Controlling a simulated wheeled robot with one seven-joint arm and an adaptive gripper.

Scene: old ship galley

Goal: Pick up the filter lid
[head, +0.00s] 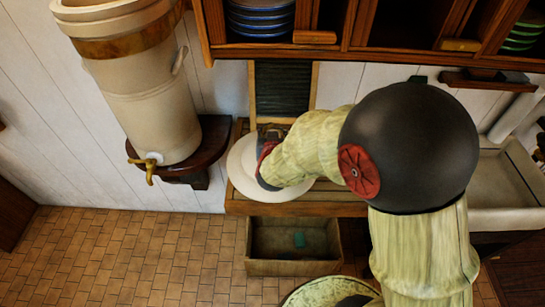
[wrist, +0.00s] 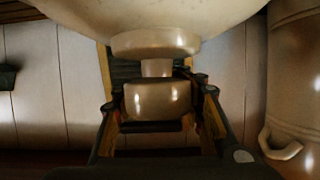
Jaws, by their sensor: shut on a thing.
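The filter lid (head: 238,180) is a pale cream disc at the counter's left end in the head view. In the wrist view its broad round underside or top (wrist: 150,22) fills the upper part, with a stepped knob below it. My gripper (wrist: 158,100) has its two dark fingers on either side of the knob and is shut on it. In the head view my gripper (head: 268,165) is at the lid's middle, its fingertips largely hidden by my arm. I cannot tell whether the lid touches the counter.
The big cream water filter (head: 140,100) with a brass tap stands on a wall shelf (head: 212,140) at left. A cupboard with stacked plates (head: 262,18) hangs above. A dark board (head: 283,90) leans behind the counter. A sink (head: 505,175) is at right.

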